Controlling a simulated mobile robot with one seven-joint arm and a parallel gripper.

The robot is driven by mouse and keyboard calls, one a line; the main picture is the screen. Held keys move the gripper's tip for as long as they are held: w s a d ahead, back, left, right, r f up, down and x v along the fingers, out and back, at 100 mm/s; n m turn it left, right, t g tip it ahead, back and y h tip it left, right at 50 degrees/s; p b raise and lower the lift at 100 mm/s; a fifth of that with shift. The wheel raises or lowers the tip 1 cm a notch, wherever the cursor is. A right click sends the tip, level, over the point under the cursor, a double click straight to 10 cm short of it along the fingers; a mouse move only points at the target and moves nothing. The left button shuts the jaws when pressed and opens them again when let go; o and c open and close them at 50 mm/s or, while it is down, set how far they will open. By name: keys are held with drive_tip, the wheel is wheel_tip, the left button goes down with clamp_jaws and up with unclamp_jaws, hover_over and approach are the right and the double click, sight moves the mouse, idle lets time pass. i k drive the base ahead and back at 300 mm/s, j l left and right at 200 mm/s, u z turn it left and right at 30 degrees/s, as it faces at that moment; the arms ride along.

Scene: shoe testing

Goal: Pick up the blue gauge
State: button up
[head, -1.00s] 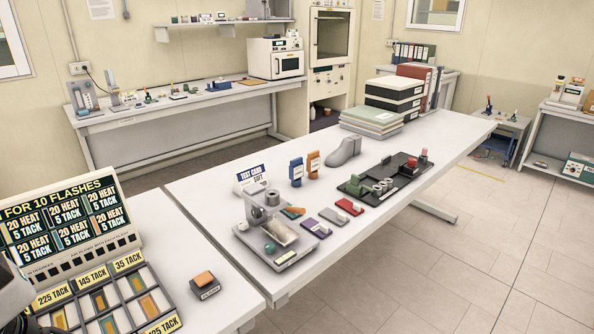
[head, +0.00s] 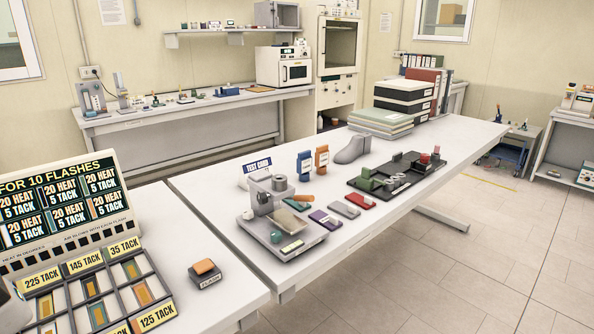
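A blue gauge-like block (head: 304,164) with a pale label stands upright on the long white table, in the middle of the head view. A similar orange block (head: 321,159) stands close to its right. A grey shoe form (head: 353,149) is further right, and a tester with a grey base (head: 303,238) is in front and to the left. No gripper is seen near the blue block. A white and dark part, perhaps of my arm, shows at the lower left edge; my gripper's fingers cannot be made out.
Small red (head: 361,201), grey (head: 345,209) and purple (head: 325,219) blocks lie in front of the blue one. A black tray (head: 392,196) with parts lies to the right. A sectioned tray with a sign (head: 62,198) is on the near left table. Open floor lies at the right.

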sight(304, 160)
drive_tip(key=i+l+u, duration=0.1)
drive_tip(key=u, duration=0.35)
drive_tip(key=l+u, duration=0.25)
drive_tip(key=u, duration=0.2)
drive_tip(key=l+u, duration=0.25)
drive_tip(key=l, duration=0.25)
drive_tip(key=l+u, duration=0.3)
drive_tip(key=l, duration=0.2)
drive_tip(key=l+u, duration=0.1)
drive_tip(key=l, duration=0.4)
drive_tip(key=k+l+u, duration=0.1)
drive_tip(key=l, duration=0.4)
drive_tip(key=k+l, duration=0.1)
drive_tip(key=l, duration=0.45)
drive_tip(key=l+u, duration=0.15)
drive_tip(key=l, duration=0.35)
drive_tip(key=k+l, duration=0.1)
drive_tip(key=l, duration=0.35)
drive_tip(key=k+l, duration=0.1)
drive_tip(key=l, duration=0.4)
drive_tip(key=k+l, duration=0.15)
drive_tip(key=l, duration=0.3)
drive_tip(key=k+l, duration=0.1)
drive_tip(key=l, duration=0.35)
drive_tip(key=i, duration=1.5)
